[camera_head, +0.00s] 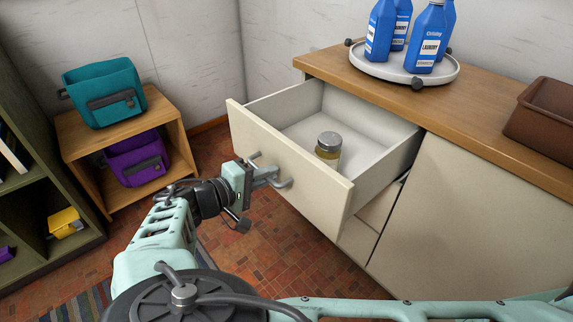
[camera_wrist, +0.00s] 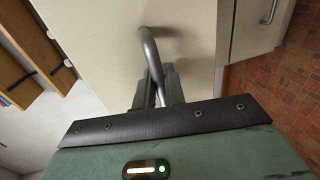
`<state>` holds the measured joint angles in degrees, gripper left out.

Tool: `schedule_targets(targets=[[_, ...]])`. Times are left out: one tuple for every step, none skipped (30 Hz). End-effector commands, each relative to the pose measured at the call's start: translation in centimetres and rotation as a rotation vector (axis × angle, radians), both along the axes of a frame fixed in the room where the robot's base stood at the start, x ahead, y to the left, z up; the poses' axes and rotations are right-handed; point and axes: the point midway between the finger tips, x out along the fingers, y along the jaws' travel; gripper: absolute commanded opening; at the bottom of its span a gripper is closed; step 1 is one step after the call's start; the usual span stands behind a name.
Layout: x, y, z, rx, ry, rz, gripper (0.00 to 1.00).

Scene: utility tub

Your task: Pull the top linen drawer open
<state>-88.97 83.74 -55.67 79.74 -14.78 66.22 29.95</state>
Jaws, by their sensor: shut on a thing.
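The top linen drawer (camera_head: 285,165) is pulled well out of the cream cabinet, and its inside shows. A jar with a grey lid (camera_head: 328,146) stands in it near the front. My gripper (camera_head: 272,176) is at the drawer front and shut on the grey bar handle (camera_head: 284,183). In the wrist view the handle (camera_wrist: 150,45) rises from between the fingers (camera_wrist: 157,88), and the cream drawer front (camera_wrist: 100,40) lies behind it. The fingers hide part of the handle.
Blue laundry bottles (camera_head: 427,38) stand on a round white tray (camera_head: 404,68) on the wooden counter (camera_head: 470,112). A brown bin (camera_head: 545,118) is at right. A low wooden shelf (camera_head: 75,128) with teal (camera_head: 104,92) and purple (camera_head: 137,160) bags stands left. Brick floor (camera_head: 270,235) lies below the drawer.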

Motion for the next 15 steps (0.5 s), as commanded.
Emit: schedule_targets(targets=[[-0.4,0.7,-0.1,0.003,0.0,0.003,0.0],[-0.6,1.0,-0.1,0.002,-0.001,0.002,0.0],[-0.9,1.3,-0.1,0.002,0.0,0.002,0.0],[-1.1,1.5,-0.1,0.002,0.0,0.001,0.0],[-1.2,1.7,-0.1,0.002,0.0,0.001,0.0],[-1.4,2.0,-0.1,0.002,0.0,0.001,0.0],[-1.5,2.1,-0.1,0.002,0.0,0.001,0.0],[-1.6,2.2,-0.1,0.002,0.0,0.001,0.0],[-1.7,2.3,-0.1,0.001,0.0,0.0,0.0],[-1.7,2.4,0.0,0.001,0.0,0.0,0.0],[-1.8,2.4,0.0,0.001,0.0,-0.001,0.0],[-1.8,2.5,0.0,0.0,-0.001,-0.001,0.0],[-1.8,2.5,0.0,0.0,-0.001,-0.001,0.0],[-1.8,2.5,0.0,0.0,-0.001,-0.001,0.0],[-1.8,2.5,0.0,0.0,-0.001,-0.001,0.0]])
